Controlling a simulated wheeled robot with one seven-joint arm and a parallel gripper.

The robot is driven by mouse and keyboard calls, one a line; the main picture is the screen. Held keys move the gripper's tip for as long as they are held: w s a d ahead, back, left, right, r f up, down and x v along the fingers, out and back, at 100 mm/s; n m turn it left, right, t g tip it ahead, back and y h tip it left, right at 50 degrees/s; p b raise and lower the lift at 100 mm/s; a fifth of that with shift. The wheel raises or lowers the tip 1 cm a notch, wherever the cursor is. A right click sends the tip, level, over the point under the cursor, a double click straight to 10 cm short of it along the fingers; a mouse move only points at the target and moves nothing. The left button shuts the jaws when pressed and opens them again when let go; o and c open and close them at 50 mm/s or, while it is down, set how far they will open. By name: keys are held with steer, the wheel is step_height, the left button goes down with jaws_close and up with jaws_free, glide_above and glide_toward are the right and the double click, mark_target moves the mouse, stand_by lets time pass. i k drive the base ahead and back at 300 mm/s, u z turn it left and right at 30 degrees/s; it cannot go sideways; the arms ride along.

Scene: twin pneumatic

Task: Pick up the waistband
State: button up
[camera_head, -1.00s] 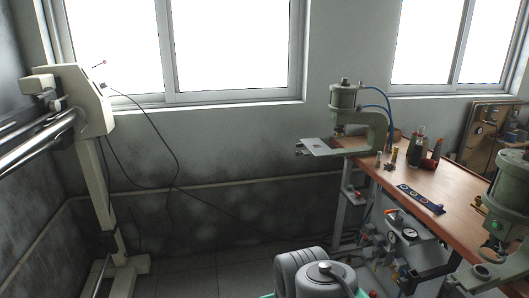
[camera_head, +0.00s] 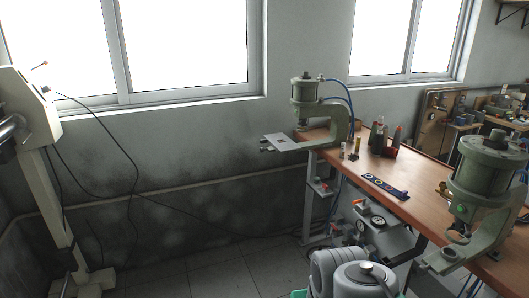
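A flat dark blue strip with coloured marks (camera_head: 385,187) lies on the wooden workbench top, between the two green presses. It may be the waistband, but it is too small to tell for sure. Nothing touches it from above. My gripper is out of view; only grey rounded links of my own arm show at the bottom edge, well below and in front of the bench.
The wooden bench (camera_head: 428,176) carries a far green press (camera_head: 305,98) with a metal plate and a near green press (camera_head: 484,180). Bottles and a red item (camera_head: 385,145) stand behind the strip. Gauges (camera_head: 377,220) hang below.

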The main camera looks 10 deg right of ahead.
mark_target(402, 195)
steer(key=u, duration=0.2)
steer(key=k, duration=0.35)
steer(key=z, duration=1.3)
steer(key=i, duration=1)
steer(key=u, duration=1.25)
steer(key=i, duration=0.7)
steer(key=u, duration=0.65)
